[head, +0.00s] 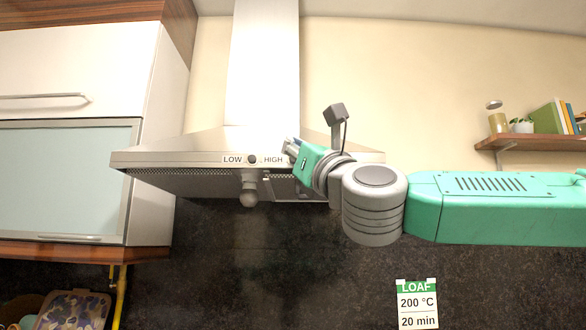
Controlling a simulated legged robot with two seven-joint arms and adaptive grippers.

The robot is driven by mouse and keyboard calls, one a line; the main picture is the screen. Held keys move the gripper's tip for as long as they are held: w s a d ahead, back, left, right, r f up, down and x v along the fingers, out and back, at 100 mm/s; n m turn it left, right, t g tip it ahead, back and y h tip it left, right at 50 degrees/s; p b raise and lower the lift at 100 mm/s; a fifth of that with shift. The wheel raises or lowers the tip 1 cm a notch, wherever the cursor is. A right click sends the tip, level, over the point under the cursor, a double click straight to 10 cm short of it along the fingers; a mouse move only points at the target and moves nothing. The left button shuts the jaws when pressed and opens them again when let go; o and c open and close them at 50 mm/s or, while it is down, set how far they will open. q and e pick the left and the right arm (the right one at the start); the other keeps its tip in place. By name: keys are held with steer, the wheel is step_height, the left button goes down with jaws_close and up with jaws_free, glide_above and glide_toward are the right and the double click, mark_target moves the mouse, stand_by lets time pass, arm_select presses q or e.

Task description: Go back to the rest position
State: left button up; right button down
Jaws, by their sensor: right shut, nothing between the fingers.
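My right arm comes in from the right edge, raised and stretched to the left across the view. My right gripper (290,149) is shut and empty. In the picture its tip is beside the HIGH label on the front of the range hood (200,149). I cannot tell whether it touches the hood. A round dark knob (252,159) sits between the LOW and HIGH labels. My left gripper is not in view.
A white wall cabinet (75,75) with a glass lower door stands at left. A wooden shelf (545,143) with a jar, a plant and books is at right. A bulb (249,192) hangs under the hood. A LOAF card (417,303) is on the dark wall.

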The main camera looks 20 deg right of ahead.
steer(key=shift+s+a, duration=0.15)
steer(key=shift+s, duration=0.3)
